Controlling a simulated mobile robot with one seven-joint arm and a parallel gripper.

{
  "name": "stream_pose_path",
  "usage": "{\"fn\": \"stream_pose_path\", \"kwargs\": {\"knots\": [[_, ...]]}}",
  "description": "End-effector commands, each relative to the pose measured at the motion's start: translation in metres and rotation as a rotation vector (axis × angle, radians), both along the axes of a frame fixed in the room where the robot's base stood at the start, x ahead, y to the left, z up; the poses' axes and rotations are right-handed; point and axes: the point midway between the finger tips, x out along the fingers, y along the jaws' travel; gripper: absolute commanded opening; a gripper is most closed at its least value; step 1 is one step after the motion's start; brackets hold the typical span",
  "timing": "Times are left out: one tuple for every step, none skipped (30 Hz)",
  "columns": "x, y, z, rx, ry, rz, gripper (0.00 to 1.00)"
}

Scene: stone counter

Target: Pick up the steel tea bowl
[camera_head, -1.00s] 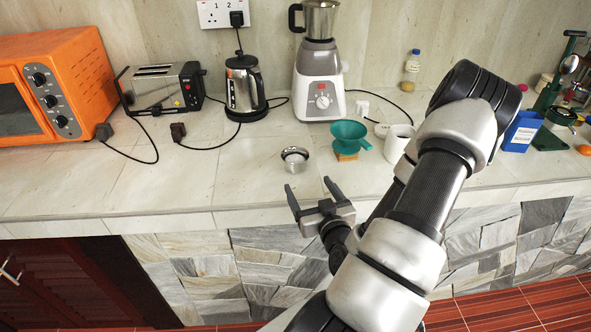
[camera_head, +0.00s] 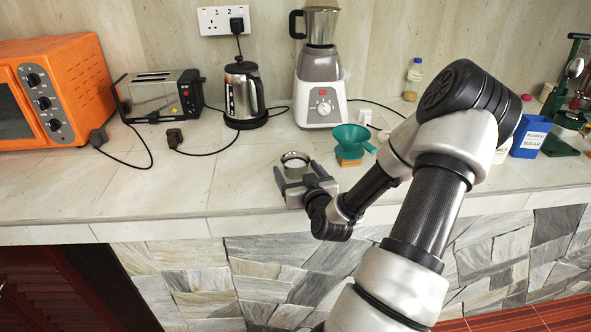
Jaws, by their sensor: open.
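The steel tea bowl (camera_head: 295,160) is a small shiny round bowl standing upright on the stone counter, in front of the blender. Its near side is partly hidden by my gripper (camera_head: 295,171). My gripper is open, just in front of the bowl, with its fingers pointing toward it. The left finger is beside the bowl's left edge and the right finger is by its right edge. I cannot tell whether the fingers touch the bowl.
A green dripper (camera_head: 352,141) on a wooden stand is close on the right. The blender (camera_head: 320,85), kettle (camera_head: 243,95), toaster (camera_head: 160,97) and orange oven (camera_head: 60,90) line the back. The counter (camera_head: 150,195) is clear to the left.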

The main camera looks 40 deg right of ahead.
Motion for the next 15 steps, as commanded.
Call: {"fn": "stream_pose_path", "kwargs": {"knots": [[0.007, -0.003, -0.002, 0.000, -0.001, -0.001, 0.78], [0.010, -0.004, -0.003, 0.000, -0.001, -0.001, 0.78], [0.014, -0.005, -0.003, 0.000, 0.000, -0.001, 0.78], [0.016, -0.006, -0.003, 0.000, 0.000, -0.001, 0.78], [0.017, -0.007, -0.003, 0.000, 0.000, -0.001, 0.78], [0.018, -0.007, -0.003, 0.000, 0.000, -0.001, 0.78], [0.019, -0.007, -0.003, 0.000, 0.000, -0.001, 0.78], [0.019, -0.007, -0.003, 0.000, 0.000, -0.001, 0.78], [0.019, -0.007, -0.003, -0.001, 0.000, -0.001, 0.78], [0.019, -0.007, -0.003, -0.001, 0.000, -0.001, 0.78], [0.019, -0.007, -0.003, -0.001, 0.000, -0.001, 0.78], [0.019, -0.007, -0.003, -0.001, 0.000, 0.000, 0.78], [0.019, -0.007, -0.003, -0.001, 0.000, 0.000, 0.73], [0.018, -0.007, -0.003, -0.001, 0.000, 0.000, 0.68], [0.018, -0.007, -0.003, -0.001, 0.000, 0.000, 0.61]]}}
